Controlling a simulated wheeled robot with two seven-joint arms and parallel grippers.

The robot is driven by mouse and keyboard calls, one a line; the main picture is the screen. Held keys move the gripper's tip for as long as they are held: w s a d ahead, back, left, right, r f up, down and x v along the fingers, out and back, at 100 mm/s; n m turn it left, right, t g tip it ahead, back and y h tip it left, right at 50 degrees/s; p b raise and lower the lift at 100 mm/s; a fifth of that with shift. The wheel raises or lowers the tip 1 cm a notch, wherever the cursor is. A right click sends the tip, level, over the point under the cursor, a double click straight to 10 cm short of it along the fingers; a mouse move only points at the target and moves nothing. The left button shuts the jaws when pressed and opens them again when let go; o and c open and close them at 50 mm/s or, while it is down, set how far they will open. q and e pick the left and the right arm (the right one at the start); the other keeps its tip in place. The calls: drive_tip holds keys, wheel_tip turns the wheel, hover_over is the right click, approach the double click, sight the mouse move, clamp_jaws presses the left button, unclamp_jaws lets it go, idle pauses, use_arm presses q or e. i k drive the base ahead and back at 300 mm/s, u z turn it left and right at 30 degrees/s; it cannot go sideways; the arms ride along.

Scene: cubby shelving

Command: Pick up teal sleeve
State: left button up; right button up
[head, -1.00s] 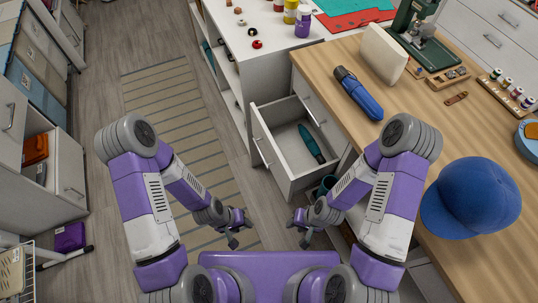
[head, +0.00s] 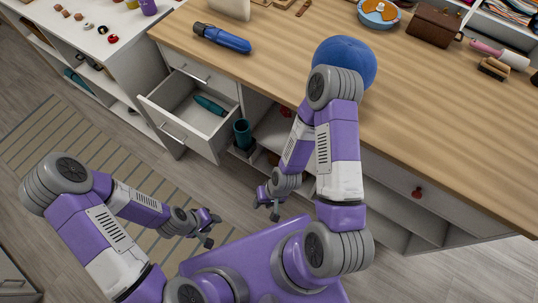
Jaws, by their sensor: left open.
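A teal, open-topped cylinder (head: 242,134), which looks like the sleeve, stands upright in the open cubby under the wooden counter, just right of the pulled-out drawer. A second teal object (head: 210,105), long and dark-ended, lies inside the white drawer (head: 190,138). My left gripper (head: 211,230) is open and empty over the floor, below the drawer in the picture. My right gripper (head: 269,204) is open and empty, below and right of the teal cylinder. Neither gripper touches anything.
The wooden counter (head: 440,120) holds a blue cap (head: 345,58), a blue flashlight (head: 222,38) and a brown case (head: 434,26). The open drawer juts out left of the cubby. A striped rug (head: 60,150) lies on the floor at left.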

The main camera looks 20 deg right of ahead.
sight(241, 127)
drive_tip(key=u, duration=0.05)
drive_tip(key=k, duration=0.4)
drive_tip(key=z, duration=0.45)
drive_tip(key=i, duration=0.3)
drive_tip(key=u, duration=2.4)
drive_tip(key=k, duration=0.95)
drive_tip(key=z, duration=1)
drive_tip(key=i, duration=1)
